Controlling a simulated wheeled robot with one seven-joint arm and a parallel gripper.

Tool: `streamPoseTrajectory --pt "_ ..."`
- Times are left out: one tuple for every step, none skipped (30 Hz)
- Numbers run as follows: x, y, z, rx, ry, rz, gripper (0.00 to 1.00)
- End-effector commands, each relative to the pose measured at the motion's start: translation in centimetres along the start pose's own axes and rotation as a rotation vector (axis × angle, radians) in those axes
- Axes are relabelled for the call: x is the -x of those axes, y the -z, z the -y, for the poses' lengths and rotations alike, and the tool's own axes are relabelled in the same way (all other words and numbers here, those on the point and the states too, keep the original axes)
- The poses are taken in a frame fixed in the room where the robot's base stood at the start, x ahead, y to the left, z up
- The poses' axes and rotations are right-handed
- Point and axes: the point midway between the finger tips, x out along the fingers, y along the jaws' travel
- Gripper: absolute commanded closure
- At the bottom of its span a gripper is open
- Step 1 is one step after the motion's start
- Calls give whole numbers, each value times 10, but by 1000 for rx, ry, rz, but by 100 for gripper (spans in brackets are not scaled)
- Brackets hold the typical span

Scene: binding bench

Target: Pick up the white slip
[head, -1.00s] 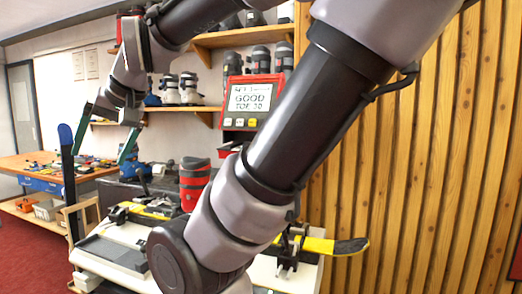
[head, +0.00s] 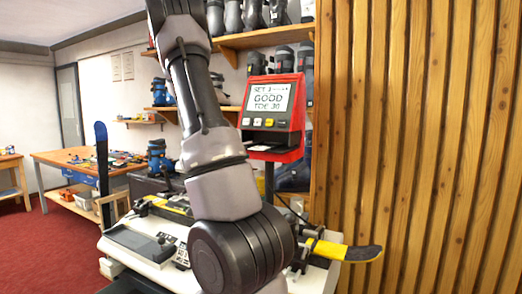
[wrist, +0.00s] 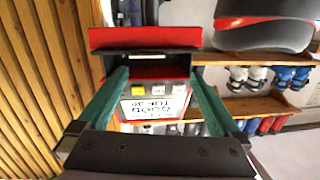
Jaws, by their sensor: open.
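The white slip (head: 260,147) lies in the mouth of the red machine, below its screen, in the head view. In the wrist view, which is upside down, a thin white edge of it (wrist: 150,57) shows in the dark slot. My gripper (wrist: 158,74) is open and empty, its two green fingers apart in front of the machine's button and screen face. The slot shows just beyond the fingertips. The gripper is out of the head view, where my arm rises past the top edge.
The red machine (head: 271,102) stands by the slatted wood wall (head: 420,120). A bench (head: 150,242) below holds a yellow ski (head: 345,251). Shelves of boots (head: 265,36) are behind. In the wrist view a large red and dark boot (wrist: 265,30) is close at the upper right.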

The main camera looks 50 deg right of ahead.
Motion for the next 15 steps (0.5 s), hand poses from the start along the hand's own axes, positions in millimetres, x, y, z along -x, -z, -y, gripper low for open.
streamPoseTrajectory --pt "-5 -1 -7 35 -30 -40 0" --pt "-7 0 -11 51 -43 -60 0" --pt "-9 1 -14 66 -56 -81 0" --pt "-11 2 -16 75 -65 -92 0" --pt "-13 3 -18 82 -70 -102 0" --pt "-18 4 -20 87 -76 -110 0" --pt "-22 4 -21 89 -79 -113 0" --pt "-26 5 -21 90 -81 -115 0" --pt "-33 6 -22 91 -81 -116 0" --pt "-38 7 -22 92 -81 -116 0" --pt "-43 7 -23 91 -81 -115 0" --pt "-49 8 -23 90 -80 -115 0" --pt "-53 8 -23 90 -79 -115 0" --pt "-57 9 -23 90 -79 -114 0" --pt "-61 10 -23 89 -79 -114 0"
